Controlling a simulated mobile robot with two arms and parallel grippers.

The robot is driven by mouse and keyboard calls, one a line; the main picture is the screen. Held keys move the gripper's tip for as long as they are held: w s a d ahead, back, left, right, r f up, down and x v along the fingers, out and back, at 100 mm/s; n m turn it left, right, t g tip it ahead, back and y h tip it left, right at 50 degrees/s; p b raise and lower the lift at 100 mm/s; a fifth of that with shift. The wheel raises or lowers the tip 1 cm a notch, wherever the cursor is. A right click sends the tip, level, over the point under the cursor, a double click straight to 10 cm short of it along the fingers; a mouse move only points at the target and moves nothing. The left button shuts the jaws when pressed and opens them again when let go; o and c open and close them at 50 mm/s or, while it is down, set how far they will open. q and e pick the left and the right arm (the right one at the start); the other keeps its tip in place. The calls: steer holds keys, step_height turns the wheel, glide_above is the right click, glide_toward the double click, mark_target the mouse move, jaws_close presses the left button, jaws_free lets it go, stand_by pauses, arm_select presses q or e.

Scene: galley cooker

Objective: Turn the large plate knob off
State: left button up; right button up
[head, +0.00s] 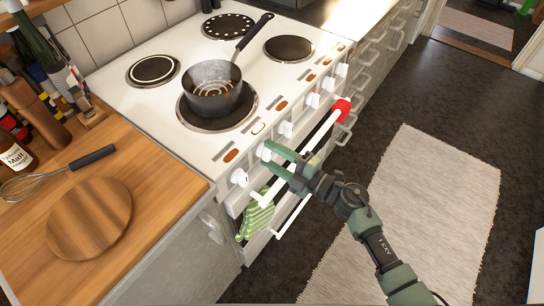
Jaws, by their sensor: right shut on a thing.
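The white cooker (135,105) has a row of white knobs along its front edge. My right gripper (268,155) comes in from the lower right, with its green fingers closed around the second knob (263,151) from the near end. The fingers hide part of this knob, so I cannot read its setting. The knob nearest the counter (239,177) is free, and a further knob (286,129) stands just beyond the gripper. A dark saucepan (213,98) stands on the large front plate (186,117). My left gripper is not in view.
A white oven rail (320,131) with a red end piece (342,108) runs below the knobs, close to my right gripper. A green striped cloth (257,215) hangs there. The wooden counter at left holds a round board (90,219) and whisk (60,172).

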steer(key=shift+f+n+b, duration=0.15)
steer(key=shift+n+b, duration=0.45)
steer(key=shift+n, duration=0.9)
steer(key=o, duration=1.4)
steer(key=shift+c, duration=0.2)
steer(key=b+v, duration=0.1)
steer(key=v, duration=0.7)
steer(key=shift+a, duration=0.1)
